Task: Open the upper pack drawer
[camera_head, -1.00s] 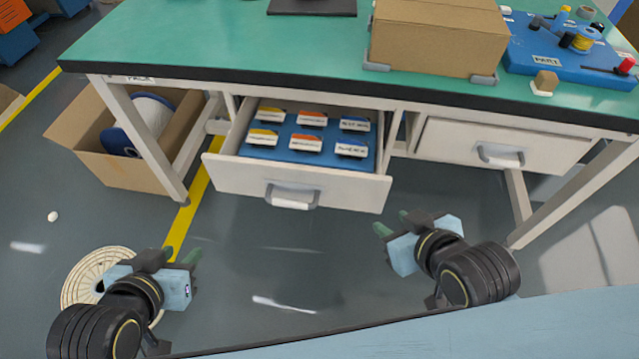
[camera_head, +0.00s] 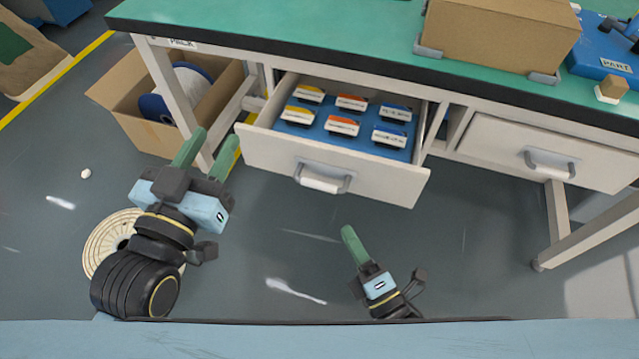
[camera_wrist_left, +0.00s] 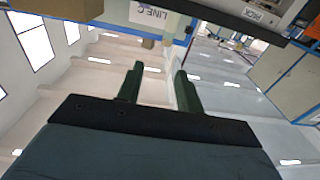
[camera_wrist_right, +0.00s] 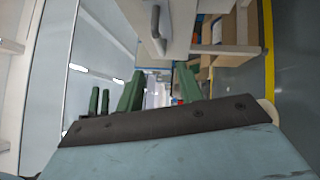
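The pack drawer (camera_head: 375,186) is pulled out from under the left half of the table, near the PACK label (camera_head: 183,44). Its blue inside holds several small labelled boxes (camera_head: 342,125). The light handle (camera_head: 322,178) on its front is free. My left gripper (camera_head: 213,140) is open and empty, left of the drawer front and apart from it; its spread fingers show in the left wrist view (camera_wrist_left: 160,80). My right gripper (camera_head: 350,236) is below the drawer front, apart from it, open and empty; its spread fingers show in the right wrist view (camera_wrist_right: 160,75).
A second drawer (camera_head: 500,140) at the right is shut. A cardboard box (camera_head: 130,110) with a white spool (camera_head: 185,92) stands under the table's left end. The table (camera_head: 290,25) carries a large carton (camera_head: 500,35). Floor before the drawer is clear.

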